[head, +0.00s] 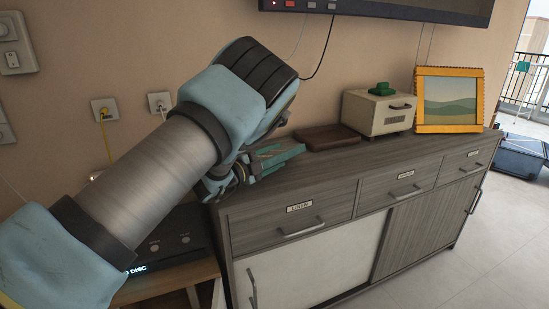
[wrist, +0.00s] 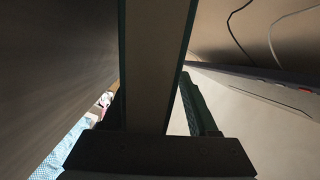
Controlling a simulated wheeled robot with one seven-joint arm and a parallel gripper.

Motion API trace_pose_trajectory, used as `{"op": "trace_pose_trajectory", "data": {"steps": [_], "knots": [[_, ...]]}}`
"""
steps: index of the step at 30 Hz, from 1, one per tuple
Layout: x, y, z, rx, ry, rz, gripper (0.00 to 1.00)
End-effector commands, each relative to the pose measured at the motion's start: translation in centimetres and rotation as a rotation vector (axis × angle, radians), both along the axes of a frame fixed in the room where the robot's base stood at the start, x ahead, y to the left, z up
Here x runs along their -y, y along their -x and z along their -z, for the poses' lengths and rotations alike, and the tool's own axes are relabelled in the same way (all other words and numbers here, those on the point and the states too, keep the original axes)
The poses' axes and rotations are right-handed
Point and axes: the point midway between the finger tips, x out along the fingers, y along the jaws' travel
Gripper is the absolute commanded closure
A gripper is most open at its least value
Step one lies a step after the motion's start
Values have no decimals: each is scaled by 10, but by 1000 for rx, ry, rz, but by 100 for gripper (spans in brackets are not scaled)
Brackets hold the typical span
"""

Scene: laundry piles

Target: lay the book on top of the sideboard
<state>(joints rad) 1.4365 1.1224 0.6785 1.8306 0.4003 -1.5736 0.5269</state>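The book (head: 277,157) has a teal cover and is partly hidden by my gripper in the head view. My gripper (head: 248,170) is at the left end of the sideboard (head: 345,163), shut on the book. In the wrist view the book (wrist: 157,60) runs edge-on between the fingers, with teal cover edges on both sides of its page block. The book is at the left end of the sideboard's grey wood top; I cannot tell whether it touches it.
On the sideboard stand a flat brown object (head: 327,137), a cream box (head: 378,113) with a green item (head: 382,89) on it, and a yellow-framed picture (head: 449,100). A screen (head: 400,8) hangs above. A black disc player (head: 172,243) is at lower left. The front strip of the top is clear.

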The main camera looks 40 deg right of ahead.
Motion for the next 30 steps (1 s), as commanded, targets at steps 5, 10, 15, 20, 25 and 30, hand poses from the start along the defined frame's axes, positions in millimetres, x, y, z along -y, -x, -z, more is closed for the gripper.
{"op": "trace_pose_trajectory", "data": {"steps": [5,10,15,20,25,30], "knots": [[0,0,0,0,0,1,33],[-1,0,2,-2,-3,0,33],[-18,-1,2,-1,-2,-3,33],[-49,-2,3,-2,-2,-4,33],[-81,-3,2,-1,-1,-4,33],[-101,-3,1,0,0,-2,33]]}}
